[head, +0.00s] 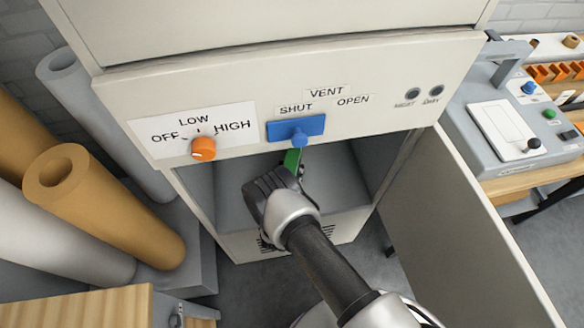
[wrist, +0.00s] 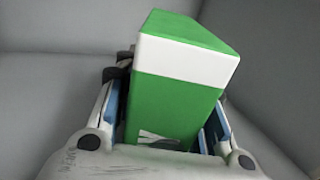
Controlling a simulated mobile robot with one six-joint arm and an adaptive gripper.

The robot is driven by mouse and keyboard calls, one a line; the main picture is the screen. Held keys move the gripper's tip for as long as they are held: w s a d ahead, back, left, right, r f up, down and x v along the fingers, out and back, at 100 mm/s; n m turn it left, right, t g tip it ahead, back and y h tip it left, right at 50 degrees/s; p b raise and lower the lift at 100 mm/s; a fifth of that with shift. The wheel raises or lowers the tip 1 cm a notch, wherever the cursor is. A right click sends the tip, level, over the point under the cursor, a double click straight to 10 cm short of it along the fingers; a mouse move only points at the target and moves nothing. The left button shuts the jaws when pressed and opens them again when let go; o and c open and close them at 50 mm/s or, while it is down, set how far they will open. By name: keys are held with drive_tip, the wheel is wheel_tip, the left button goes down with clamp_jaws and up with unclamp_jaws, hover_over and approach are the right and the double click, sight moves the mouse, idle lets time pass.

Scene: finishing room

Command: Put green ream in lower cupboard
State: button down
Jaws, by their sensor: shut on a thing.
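The green ream (wrist: 178,100), a green block with a white band, is between the two fingers of my gripper (wrist: 165,125) in the wrist view. My gripper is shut on it. In the head view my gripper (head: 283,180) reaches into the open lower cupboard (head: 232,185), and only a small green part of the ream (head: 292,158) shows beyond it. The cupboard's grey inner walls surround the ream in the wrist view. I cannot tell whether the ream touches the cupboard floor. The cupboard door (head: 455,225) stands open to the right.
Above the opening is a panel with an orange knob (head: 203,149) and a blue vent slider (head: 296,129). Paper rolls (head: 105,215) stand at the left. A grey machine (head: 515,125) sits on a bench at the right.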

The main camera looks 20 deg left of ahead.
drive_tip(key=c, duration=1.5)
unclamp_jaws()
drive_tip(key=shift+f, duration=0.2)
drive_tip(key=o, duration=0.5)
drive_tip(key=shift+c, duration=0.2)
drive_tip(key=shift+r, duration=0.1)
drive_tip(key=s+d+p, duration=0.2)
drive_tip(key=s+p, duration=0.1)
drive_tip(key=s, duration=0.9)
